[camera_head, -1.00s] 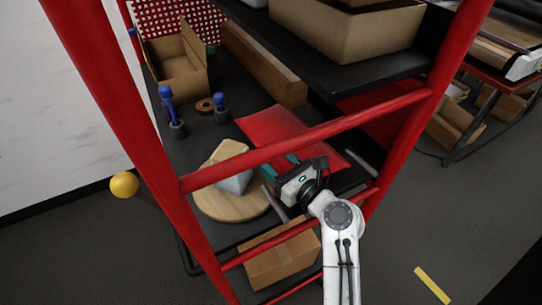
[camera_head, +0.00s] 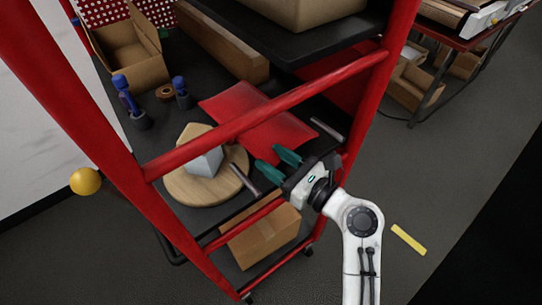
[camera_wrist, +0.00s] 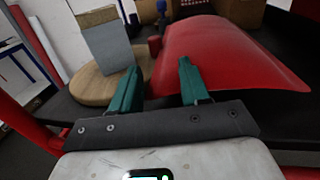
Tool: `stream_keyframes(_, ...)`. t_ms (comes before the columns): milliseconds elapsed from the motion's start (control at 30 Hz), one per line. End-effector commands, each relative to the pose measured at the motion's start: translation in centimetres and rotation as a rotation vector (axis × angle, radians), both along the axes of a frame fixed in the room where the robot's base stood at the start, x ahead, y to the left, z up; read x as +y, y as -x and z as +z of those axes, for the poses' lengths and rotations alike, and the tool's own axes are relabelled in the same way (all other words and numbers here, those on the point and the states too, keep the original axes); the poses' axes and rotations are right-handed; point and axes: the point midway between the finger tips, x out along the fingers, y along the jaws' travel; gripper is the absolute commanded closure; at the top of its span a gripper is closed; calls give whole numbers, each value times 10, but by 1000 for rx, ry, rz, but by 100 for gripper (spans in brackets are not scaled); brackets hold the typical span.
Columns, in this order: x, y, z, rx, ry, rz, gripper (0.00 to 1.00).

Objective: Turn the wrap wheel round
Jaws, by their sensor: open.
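The wrap wheel looks to be the round wooden disc (camera_head: 178,190) lying flat on the cart's black shelf; it also shows at left in the wrist view (camera_wrist: 92,88). A grey block with a tan top (camera_head: 206,163) stands on it, also seen in the wrist view (camera_wrist: 108,47). My gripper (camera_head: 273,161), with teal fingers, is open and empty, to the right of the disc and apart from it. In the wrist view, the open fingers (camera_wrist: 157,72) point toward the shelf, with the block beyond the left finger and a red cushion-like piece (camera_wrist: 225,50) beyond the right.
A red rail (camera_head: 270,97) crosses the cart front above the disc. Short grey rods (camera_head: 245,181) (camera_head: 327,128) lie near the shelf's front edge. Blue-handled tools (camera_head: 181,92) stand behind the disc. A yellow ball (camera_head: 85,181) is at left; a cardboard box (camera_head: 262,235) sits below.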

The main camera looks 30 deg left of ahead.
Motion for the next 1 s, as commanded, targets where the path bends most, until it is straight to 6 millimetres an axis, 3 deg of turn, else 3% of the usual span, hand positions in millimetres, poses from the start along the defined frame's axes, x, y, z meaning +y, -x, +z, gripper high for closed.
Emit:
stream_keyframes(233, -29, 35, -5, 4, 5, -99, 79)
stream_keyframes(433, -40, 45, 2, 1, 1, -147, 98)
stream_keyframes(567, -26, 41, 4, 0, 0, -146, 100)
stream_keyframes(1000, 54, 14, 4, -1, 0, -145, 100)
